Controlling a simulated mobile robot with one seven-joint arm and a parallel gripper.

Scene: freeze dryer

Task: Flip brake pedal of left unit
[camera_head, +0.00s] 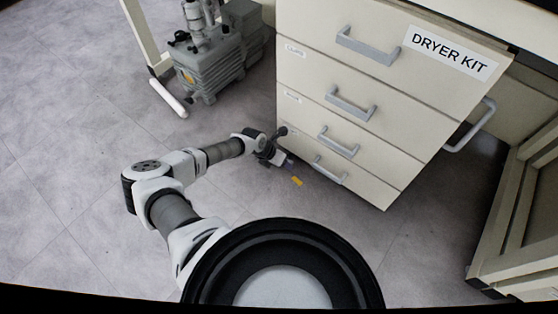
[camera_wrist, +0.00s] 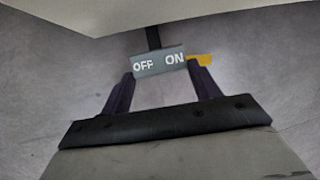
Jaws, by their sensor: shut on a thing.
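The brake pedal (camera_wrist: 159,63) is a grey plate marked OFF and ON in the wrist view, on a dark stem running up under the cabinet. A yellow tab (camera_wrist: 199,59) shows at its ON end, and a yellow piece also shows low by the cabinet in the head view (camera_head: 297,181). My gripper (camera_wrist: 160,82) is shut on the pedal, with one dark finger at the OFF end and the other at the ON end. In the head view my gripper (camera_head: 279,158) is low by the cabinet's lower left corner, where the pedal is too small to make out.
The cream drawer cabinet (camera_head: 330,120) labelled DRYER KIT stands right above my gripper, with several grey handles. A grey pump (camera_head: 215,60) stands behind on the left. A cream frame (camera_head: 525,200) is at the right. The floor (camera_head: 60,190) on the left is clear.

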